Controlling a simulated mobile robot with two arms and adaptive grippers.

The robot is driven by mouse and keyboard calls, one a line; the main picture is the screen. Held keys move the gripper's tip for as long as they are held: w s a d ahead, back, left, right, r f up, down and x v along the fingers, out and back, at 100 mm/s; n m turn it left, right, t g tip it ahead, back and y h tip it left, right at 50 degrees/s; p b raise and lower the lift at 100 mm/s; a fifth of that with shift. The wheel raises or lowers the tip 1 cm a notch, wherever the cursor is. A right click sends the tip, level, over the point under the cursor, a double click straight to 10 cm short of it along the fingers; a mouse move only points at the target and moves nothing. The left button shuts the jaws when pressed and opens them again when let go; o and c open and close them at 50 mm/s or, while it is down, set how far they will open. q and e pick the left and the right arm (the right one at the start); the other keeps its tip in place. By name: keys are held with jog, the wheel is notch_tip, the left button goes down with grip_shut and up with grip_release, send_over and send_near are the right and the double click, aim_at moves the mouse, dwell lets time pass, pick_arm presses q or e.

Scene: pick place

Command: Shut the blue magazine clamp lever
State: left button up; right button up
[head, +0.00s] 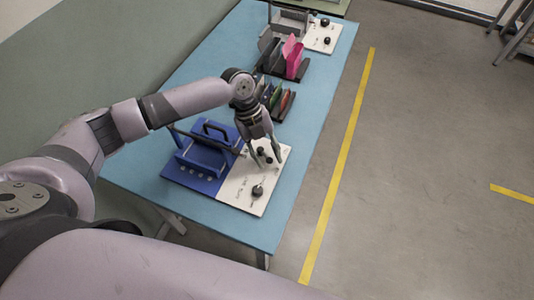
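The blue magazine clamp (200,158) stands on the blue half of a blue-and-white board near the front end of the table. A long dark bar (206,142) runs across it towards the white half; I cannot tell for sure whether this is the lever. My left gripper (268,163) points down over the white half of the board, right of the clamp. Its two fingers are apart, with a black knob (263,153) showing between or just behind them. Contact with the knob cannot be told. My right gripper is not in view.
A second black knob (257,191) stands on the white panel (240,190). Racks with coloured sheets (292,57) and a grey clamp with a white panel (322,36) stand farther back on the blue table (240,228).

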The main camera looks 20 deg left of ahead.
pick_arm(q)
jog(key=v, duration=1.2)
jog(key=shift+f, duration=0.1)
dwell(0.4)
